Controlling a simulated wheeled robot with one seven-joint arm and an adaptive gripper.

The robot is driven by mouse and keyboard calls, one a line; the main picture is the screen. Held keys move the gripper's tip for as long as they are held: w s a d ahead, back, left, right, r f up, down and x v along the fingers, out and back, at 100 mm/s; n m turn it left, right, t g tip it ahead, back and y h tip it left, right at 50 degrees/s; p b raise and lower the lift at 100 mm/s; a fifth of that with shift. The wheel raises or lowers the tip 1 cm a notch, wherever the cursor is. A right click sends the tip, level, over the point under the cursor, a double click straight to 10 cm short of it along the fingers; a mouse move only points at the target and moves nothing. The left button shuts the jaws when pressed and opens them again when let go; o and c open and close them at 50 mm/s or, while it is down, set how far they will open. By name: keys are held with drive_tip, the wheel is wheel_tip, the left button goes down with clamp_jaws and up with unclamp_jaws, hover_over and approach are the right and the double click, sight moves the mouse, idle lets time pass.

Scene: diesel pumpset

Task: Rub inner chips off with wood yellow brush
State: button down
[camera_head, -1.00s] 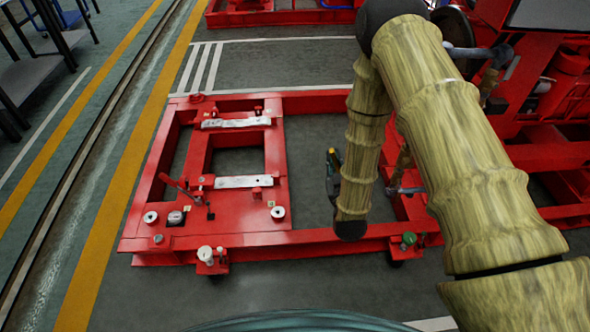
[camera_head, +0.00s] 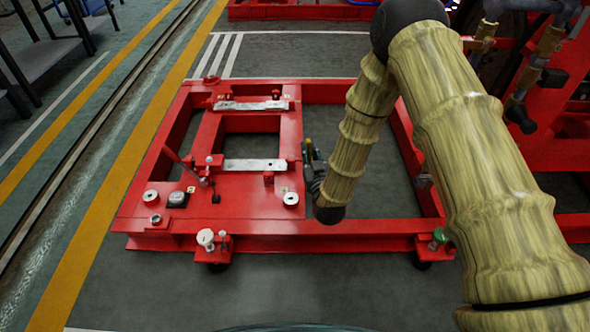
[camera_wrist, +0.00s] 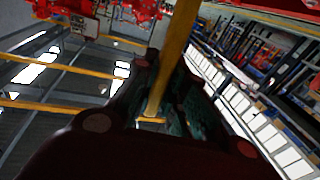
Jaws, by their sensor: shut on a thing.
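My gripper (camera_head: 311,170) is beside the right edge of the red pumpset frame's plate in the head view, mostly hidden behind my arm's end. In the wrist view my gripper (camera_wrist: 158,115) is shut on a long yellow wooden shaft, the brush (camera_wrist: 176,48), which runs up out of the picture. Its bristles do not show. The red frame (camera_head: 250,210) has a square opening and two pale metal pads (camera_head: 255,165). I cannot make out any chips.
A red lever (camera_head: 180,163) and several white round fittings (camera_head: 291,198) stand up from the frame. A green-topped fitting (camera_head: 438,235) sits at its front right. Red machinery fills the right side.

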drive_tip(key=w+a+f+y+b, duration=0.1)
drive_tip(key=a+f+b, duration=0.3)
drive_tip(key=f+b, duration=0.4)
wheel_tip(320, 180, down, 2)
drive_tip(key=shift+w+a+f+b, duration=0.15)
drive_tip(key=shift+w+f+b, duration=0.1)
drive_tip(key=shift+w+b, duration=0.15)
drive_tip(key=shift+r+p, duration=0.1)
drive_tip(key=shift+p, duration=0.25)
idle(0.4)
drive_tip(key=shift+f+b, duration=0.45)
drive_tip(key=shift+f, duration=0.6)
idle(1.0)
drive_tip(key=shift+a, duration=0.1)
